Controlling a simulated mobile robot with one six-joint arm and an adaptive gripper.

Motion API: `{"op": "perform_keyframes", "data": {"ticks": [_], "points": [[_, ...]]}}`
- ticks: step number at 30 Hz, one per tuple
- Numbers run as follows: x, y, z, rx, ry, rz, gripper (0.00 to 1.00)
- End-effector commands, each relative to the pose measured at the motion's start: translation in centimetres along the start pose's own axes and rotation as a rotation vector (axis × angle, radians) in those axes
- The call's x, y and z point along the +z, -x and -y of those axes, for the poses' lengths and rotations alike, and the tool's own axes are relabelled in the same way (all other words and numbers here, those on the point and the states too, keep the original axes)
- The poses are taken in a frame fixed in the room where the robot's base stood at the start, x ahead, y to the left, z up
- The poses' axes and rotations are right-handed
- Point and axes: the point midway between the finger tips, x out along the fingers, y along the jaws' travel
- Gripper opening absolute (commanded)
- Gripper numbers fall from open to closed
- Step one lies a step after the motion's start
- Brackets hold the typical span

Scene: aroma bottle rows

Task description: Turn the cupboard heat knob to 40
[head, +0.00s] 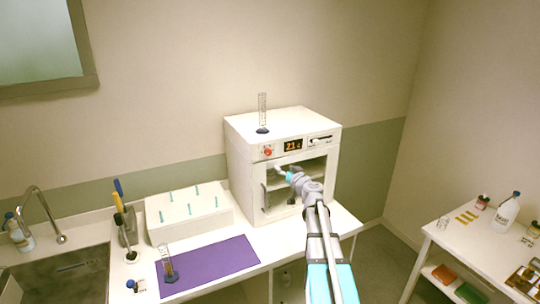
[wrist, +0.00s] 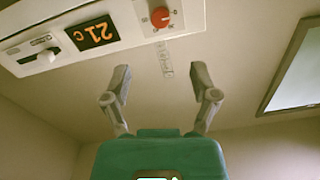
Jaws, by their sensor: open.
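The white heating cupboard (head: 240,165) stands on the counter, its glass-front door below a control panel. Its orange display (head: 293,145) reads 21 and shows upside down in the wrist view (wrist: 96,32). A red knob (head: 268,151) is left of the display; it also shows in the wrist view (wrist: 160,18). A pale control (head: 318,141) with a scale is right of the display, also in the wrist view (wrist: 46,57). I cannot read the controls' labels. My gripper (head: 284,173) is open and empty in front of the door, below the panel; its fingers (wrist: 158,82) touch no knob.
A glass cylinder (head: 262,112) stands on the cupboard. Left on the counter are a white rack (head: 178,230), a purple mat (head: 225,259) with another cylinder (head: 168,262), and a sink (head: 70,270). A side table (head: 460,248) with bottles stands right, beyond a floor gap.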

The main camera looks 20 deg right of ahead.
Motion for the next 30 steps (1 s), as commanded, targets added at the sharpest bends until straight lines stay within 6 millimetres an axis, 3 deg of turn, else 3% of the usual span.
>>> {"op": "perform_keyframes", "data": {"ticks": [8,24,30], "points": [[0.0,-2.9,0.0,-0.002,0.0,0.001,0.76],[0.0,-11.0,0.0,-0.002,0.0,0.001,0.76],[0.0,-12.8,0.1,-0.002,0.0,0.001,0.76]]}}
